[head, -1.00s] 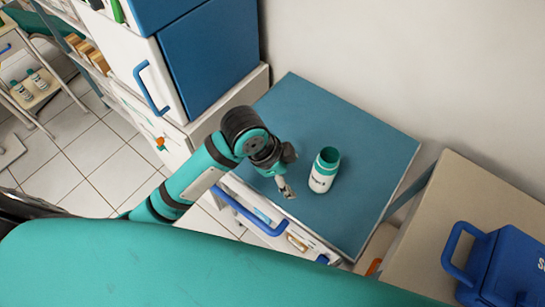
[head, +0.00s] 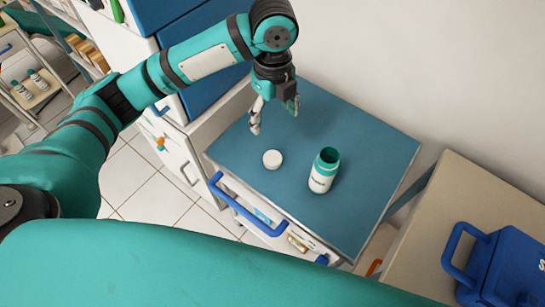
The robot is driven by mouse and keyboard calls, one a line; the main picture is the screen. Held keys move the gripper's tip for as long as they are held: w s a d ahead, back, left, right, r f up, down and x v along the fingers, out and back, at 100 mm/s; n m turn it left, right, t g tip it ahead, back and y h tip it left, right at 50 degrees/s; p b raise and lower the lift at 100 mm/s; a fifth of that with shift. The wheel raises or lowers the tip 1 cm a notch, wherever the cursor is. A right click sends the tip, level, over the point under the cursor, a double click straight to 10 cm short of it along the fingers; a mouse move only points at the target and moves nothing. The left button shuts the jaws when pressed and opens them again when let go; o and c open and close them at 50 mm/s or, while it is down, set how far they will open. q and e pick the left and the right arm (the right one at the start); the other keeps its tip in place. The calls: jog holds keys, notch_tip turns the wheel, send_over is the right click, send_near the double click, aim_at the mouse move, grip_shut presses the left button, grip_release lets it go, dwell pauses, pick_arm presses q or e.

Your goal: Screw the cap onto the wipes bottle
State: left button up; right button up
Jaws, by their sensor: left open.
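The wipes bottle (head: 322,171) stands upright on the blue top of the cabinet (head: 370,150). It is white with a teal neck, and its mouth is open. A white round cap (head: 272,159) lies on the same top, a little left of the bottle and apart from it. My left gripper (head: 274,118) is open and empty, pointing down above the back left part of the top, behind the cap as seen here. My right gripper does not show.
A blue drawer handle (head: 245,209) runs along the cabinet's front edge. A blue box (head: 505,262) sits on a beige surface (head: 470,190) at the right. A wall rises behind. The top right of the bottle is clear.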

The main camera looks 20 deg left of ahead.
pick_arm(q)
send_over(273, 158)
notch_tip(273, 158, down, 12)
jog(key=shift+w+f+p, duration=0.15)
jog(key=shift+p, duration=0.2)
jog(key=shift+f+p, duration=0.45)
jog(key=shift+f, duration=2.1)
jog(key=shift+c, duration=0.3)
jog(key=c, duration=0.8)
